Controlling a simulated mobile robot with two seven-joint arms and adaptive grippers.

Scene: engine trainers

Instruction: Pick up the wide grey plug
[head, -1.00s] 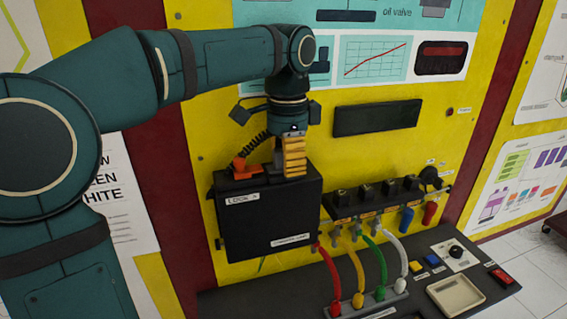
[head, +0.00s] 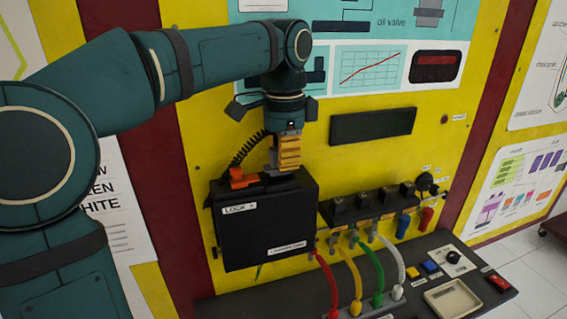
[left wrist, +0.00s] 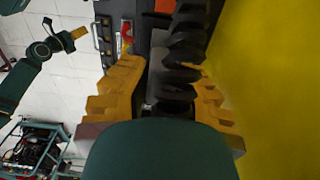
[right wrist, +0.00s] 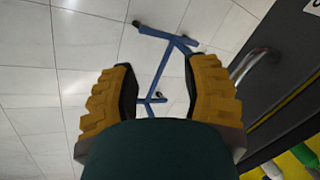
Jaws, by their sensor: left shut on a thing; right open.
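My left gripper (head: 288,163) is shut on the wide grey plug (head: 273,158), just above the top of the black box (head: 265,225) labelled LOCK. Only part of the plug shows beside the fingers. In the left wrist view the grey plug (left wrist: 155,68) sits between the yellow fingers, partly hidden by a coiled black cord (left wrist: 178,75). Whether its lower end is fully clear of the box, I cannot tell. My right gripper (right wrist: 162,88) is open and empty, over the tiled floor, away from the panel.
An orange plug (head: 241,178) stands on the box top, left of the gripper. Red, yellow, green and white cables (head: 375,275) arch at the right, above the dark console (head: 425,265). The yellow panel (head: 350,170) rises close behind.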

